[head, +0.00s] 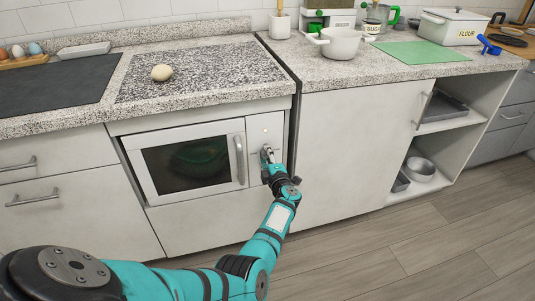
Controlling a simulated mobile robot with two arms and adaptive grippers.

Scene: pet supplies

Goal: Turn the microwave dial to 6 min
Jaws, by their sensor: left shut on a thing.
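The white microwave (192,160) is built into the cabinet under the counter. Its door is shut, with a dark window and a vertical grey handle (239,159). The control panel (264,132) is to the right of the door. My left gripper (267,155) is at this panel, shut on the dial, which is mostly hidden by the fingers. The dial's markings and its setting cannot be read from here. My right gripper is not in view.
A pale round ball (162,72) lies on the speckled counter above. A white pot (338,42), green mat (422,52) and flour bin (455,26) stand to the right. An open shelf holds a metal pan (419,168). The wooden floor (440,245) at right is clear.

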